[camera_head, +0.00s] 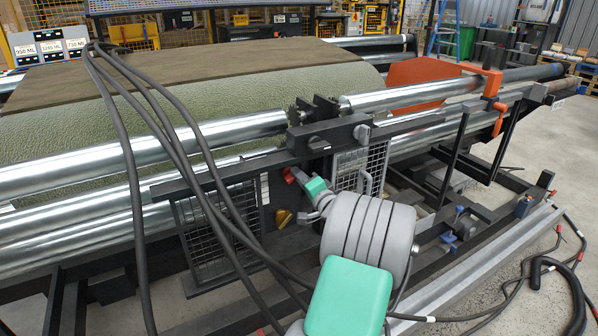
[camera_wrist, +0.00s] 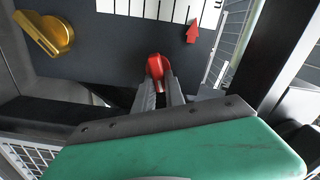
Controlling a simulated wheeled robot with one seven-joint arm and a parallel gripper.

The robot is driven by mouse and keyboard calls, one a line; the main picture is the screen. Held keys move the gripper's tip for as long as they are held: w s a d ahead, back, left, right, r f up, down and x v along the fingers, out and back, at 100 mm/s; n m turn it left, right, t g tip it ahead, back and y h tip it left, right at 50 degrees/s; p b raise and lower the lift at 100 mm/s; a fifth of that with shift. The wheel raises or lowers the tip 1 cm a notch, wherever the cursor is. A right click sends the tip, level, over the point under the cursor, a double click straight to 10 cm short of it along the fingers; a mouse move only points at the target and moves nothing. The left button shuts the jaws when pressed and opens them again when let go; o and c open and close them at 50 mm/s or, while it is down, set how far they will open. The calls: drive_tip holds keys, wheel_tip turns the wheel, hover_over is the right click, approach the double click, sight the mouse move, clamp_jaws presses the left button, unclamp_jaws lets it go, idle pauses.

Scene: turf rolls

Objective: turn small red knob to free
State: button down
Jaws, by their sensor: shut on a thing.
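The small red knob (camera_wrist: 155,66) sits on a dark panel (camera_wrist: 110,60) in the middle of the wrist view. My gripper (camera_wrist: 159,84) comes from below, with its two grey fingers closed on the knob's near part. The knob's rounded red end shows beyond the fingertips. In the head view a bit of the red knob (camera_head: 289,175) shows at the panel, left of my gripper (camera_head: 298,180). My arm hides part of the panel there. Any "free" label cannot be read.
A yellow knob (camera_wrist: 46,32) is at the panel's upper left; it also shows in the head view (camera_head: 283,217). A white scale plate (camera_wrist: 170,10) with black marks and a red arrow (camera_wrist: 192,32) lies above. Mesh guards (camera_head: 215,230) flank the panel. Thick black cables (camera_head: 180,150) hang at left.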

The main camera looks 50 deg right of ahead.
drive_tip(key=shift+f+m+p, duration=0.2)
drive_tip(key=shift+m+p, duration=1)
drive_tip(key=shift+m, duration=1)
drive_tip(key=c, duration=1.4)
unclamp_jaws()
drive_tip(key=v, duration=0.7)
drive_tip(key=shift+s, duration=0.4)
